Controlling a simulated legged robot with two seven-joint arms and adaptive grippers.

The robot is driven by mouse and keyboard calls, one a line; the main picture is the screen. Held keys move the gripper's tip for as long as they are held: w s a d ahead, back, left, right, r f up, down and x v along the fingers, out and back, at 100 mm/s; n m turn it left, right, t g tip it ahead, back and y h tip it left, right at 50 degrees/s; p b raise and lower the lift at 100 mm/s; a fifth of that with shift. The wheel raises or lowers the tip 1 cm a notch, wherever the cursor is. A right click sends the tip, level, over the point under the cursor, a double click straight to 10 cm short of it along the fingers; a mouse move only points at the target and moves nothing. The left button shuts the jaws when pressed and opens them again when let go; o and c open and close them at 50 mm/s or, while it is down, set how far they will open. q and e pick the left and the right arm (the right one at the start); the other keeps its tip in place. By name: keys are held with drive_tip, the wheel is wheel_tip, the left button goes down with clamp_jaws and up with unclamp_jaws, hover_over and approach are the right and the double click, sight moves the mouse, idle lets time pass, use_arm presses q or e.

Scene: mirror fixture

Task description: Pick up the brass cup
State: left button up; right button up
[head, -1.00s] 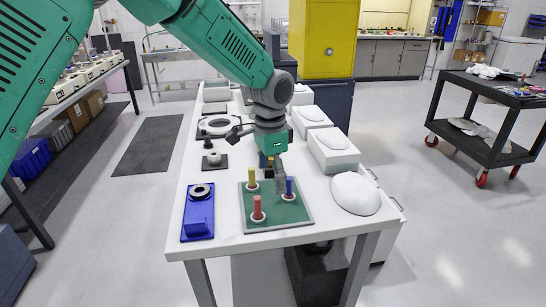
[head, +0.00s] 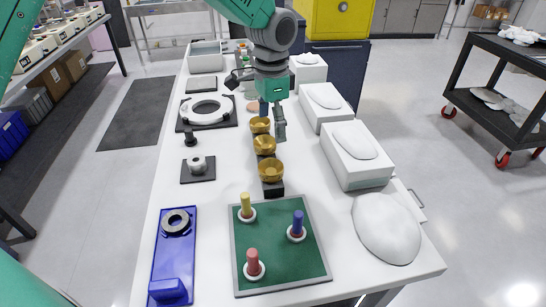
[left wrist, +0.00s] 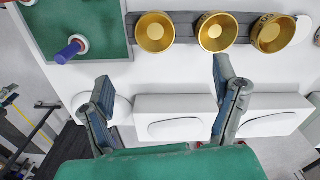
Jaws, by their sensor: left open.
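Three brass cups stand in a row on a dark narrow rack (head: 273,189): a near one (head: 270,172), a middle one (head: 264,146) and a far one (head: 259,125). In the left wrist view the near cup (left wrist: 155,32) is at left, the middle cup (left wrist: 217,33) at centre and the far cup (left wrist: 272,33) at right. My left gripper (head: 272,116) is above the table by the far and middle cups. In the left wrist view its fingers (left wrist: 163,75) are spread wide, with nothing between them. My right gripper is not in view.
In front of the rack lies a green board (head: 280,245) with yellow, blue and red pegs. A blue tray (head: 174,250) with a dark ring is left of it. White boxes (head: 355,155) and a white dome (head: 386,228) line the right side. A white ring fixture (head: 207,110) is at left.

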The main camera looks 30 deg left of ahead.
use_arm(q)
wheel_tip(320, 180, down, 4)
drive_tip(key=s, duration=0.1)
hover_over(272, 171)
drive_tip(key=f, duration=0.4)
drive_tip(key=shift+w+d+p, duration=0.15)
drive_tip(key=shift+w+p, duration=0.05)
drive_tip(key=shift+p, duration=0.1)
drive_tip(key=shift+s+f, duration=0.2)
drive_tip(key=shift+f, duration=0.1)
drive_tip(key=f, duration=0.2)
drive_tip(key=a+f+p, duration=0.1)
drive_tip(key=f, duration=0.2)
drive_tip(key=shift+d+r, duration=0.15)
drive_tip(key=shift+d, duration=0.05)
drive_tip(key=shift+d+r, duration=0.1)
drive_tip(key=shift+d, duration=0.1)
drive_tip(key=c, duration=1.3)
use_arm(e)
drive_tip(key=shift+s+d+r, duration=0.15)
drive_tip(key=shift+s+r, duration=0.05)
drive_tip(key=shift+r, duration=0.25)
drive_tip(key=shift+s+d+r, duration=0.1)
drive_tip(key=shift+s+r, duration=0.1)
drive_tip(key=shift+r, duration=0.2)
